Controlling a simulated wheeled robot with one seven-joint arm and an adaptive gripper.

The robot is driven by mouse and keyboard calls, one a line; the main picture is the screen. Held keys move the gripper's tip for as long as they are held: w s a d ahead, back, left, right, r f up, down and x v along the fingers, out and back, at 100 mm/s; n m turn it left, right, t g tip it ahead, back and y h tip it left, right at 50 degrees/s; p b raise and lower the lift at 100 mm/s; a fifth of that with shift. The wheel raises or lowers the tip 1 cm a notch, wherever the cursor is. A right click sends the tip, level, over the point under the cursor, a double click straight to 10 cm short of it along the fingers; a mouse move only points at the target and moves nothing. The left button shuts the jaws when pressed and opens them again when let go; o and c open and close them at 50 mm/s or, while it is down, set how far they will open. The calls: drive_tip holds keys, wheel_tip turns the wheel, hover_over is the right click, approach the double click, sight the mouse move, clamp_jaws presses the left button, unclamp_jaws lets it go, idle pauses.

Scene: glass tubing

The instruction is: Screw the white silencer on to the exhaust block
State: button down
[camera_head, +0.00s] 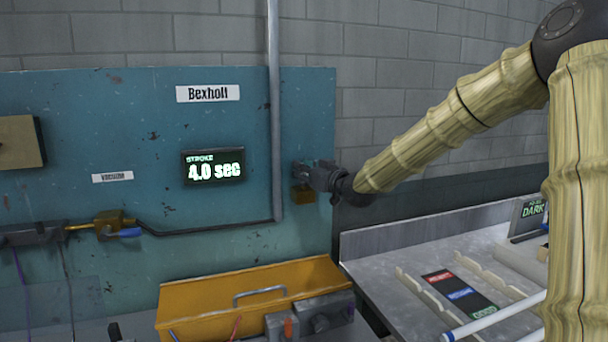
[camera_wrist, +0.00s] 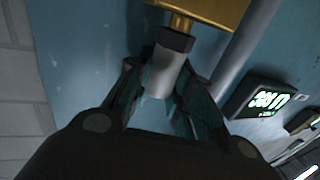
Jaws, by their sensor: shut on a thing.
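In the wrist view, the white silencer (camera_wrist: 158,77) is a pale cylinder with a dark collar (camera_wrist: 174,40) at its upper end. My gripper (camera_wrist: 164,88) is shut on it, one finger on each side. The collar sits at a short brass stem under the brass exhaust block (camera_wrist: 215,9). The silencer looks in line with the stem; I cannot tell how far the thread is engaged. In the head view, my gripper (camera_head: 308,176) is at the right edge of the teal panel, by the small brass block (camera_head: 302,195). The silencer is hidden there.
A grey vertical pipe (camera_head: 274,120) runs close left of my gripper. A display (camera_head: 213,167) reads 4.0 sec. Below are a yellow tray (camera_head: 205,293) and a grey bench (camera_head: 390,243) with racks and white tubes.

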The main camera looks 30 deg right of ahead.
drive_tip(key=shift+a+f+m+h+b, duration=0.15)
drive_tip(key=shift+m+h+b, duration=1.05)
drive_tip(key=shift+h+b, duration=0.7)
drive_tip(key=shift+m+g+h, duration=0.7)
drive_tip(key=shift+m+h, duration=0.6)
drive_tip(key=shift+h, duration=0.7)
drive_tip(key=c, duration=1.3)
unclamp_jaws()
drive_tip(key=shift+o, duration=0.2)
drive_tip(key=shift+n+y, duration=0.3)
drive_tip(key=shift+y, duration=0.2)
drive_tip(key=shift+d+n+t+y+b, duration=0.2)
drive_tip(key=shift+n+t+y+b, duration=0.15)
drive_tip(key=shift+y, duration=0.25)
drive_tip(key=shift+r+n+t+y+p, duration=0.2)
drive_tip(key=shift+n+y+p, duration=0.25)
drive_tip(key=shift+n+y, duration=0.35)
drive_tip(key=shift+r+n+t+y+p, duration=0.15)
drive_tip(key=shift+n+y+p, duration=0.3)
drive_tip(key=shift+y, duration=0.55)
drive_tip(key=shift+f+y, duration=0.1)
drive_tip(key=shift+y, duration=0.2)
